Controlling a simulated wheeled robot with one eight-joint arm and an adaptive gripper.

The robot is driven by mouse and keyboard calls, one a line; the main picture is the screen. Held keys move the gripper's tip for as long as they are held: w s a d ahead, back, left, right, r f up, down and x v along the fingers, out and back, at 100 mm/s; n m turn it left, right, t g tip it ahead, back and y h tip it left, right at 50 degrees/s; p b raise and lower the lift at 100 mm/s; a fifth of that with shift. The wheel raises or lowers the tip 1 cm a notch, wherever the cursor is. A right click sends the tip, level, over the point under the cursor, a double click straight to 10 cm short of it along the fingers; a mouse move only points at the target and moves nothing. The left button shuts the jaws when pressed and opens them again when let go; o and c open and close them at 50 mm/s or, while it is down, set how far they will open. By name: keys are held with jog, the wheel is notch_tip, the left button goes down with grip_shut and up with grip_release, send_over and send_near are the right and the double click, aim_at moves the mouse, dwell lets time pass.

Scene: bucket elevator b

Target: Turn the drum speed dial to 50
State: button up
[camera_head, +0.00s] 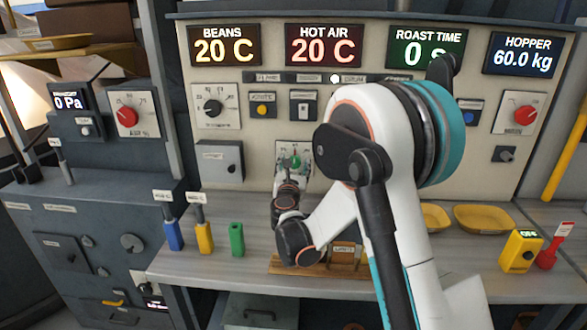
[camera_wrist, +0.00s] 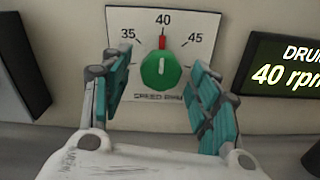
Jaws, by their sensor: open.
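The drum speed dial (camera_wrist: 161,71) is a green round knob with a white pointer line, on a white plate marked "SPEED RPM" (camera_wrist: 159,97). Its pointer is upward near 40, beside a red mark. The plate's visible numbers are 35, 40 and 45. The drum display (camera_wrist: 285,74) reads 40 rpm and is cut off at the right edge. My gripper (camera_wrist: 161,80) is open with teal-padded fingers on either side of the dial, apart from it in the picture. In the head view the dial (camera_head: 294,161) shows just beyond my gripper (camera_head: 289,180).
Displays read beans 20 C (camera_head: 225,46), hot air 20 C (camera_head: 324,45) and hopper 60.0 kg (camera_head: 521,54). A green block (camera_head: 237,239) and yellow-handled (camera_head: 205,238) and blue-handled (camera_head: 174,235) tools stand on the counter at left. Yellow trays (camera_head: 492,219) lie at right.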

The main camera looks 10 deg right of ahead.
jog(key=c, duration=1.1)
jog(key=shift+m, duration=0.3)
jog(key=m, duration=1.9)
jog(key=shift+r, duration=0.15)
jog(key=shift+m, duration=0.3)
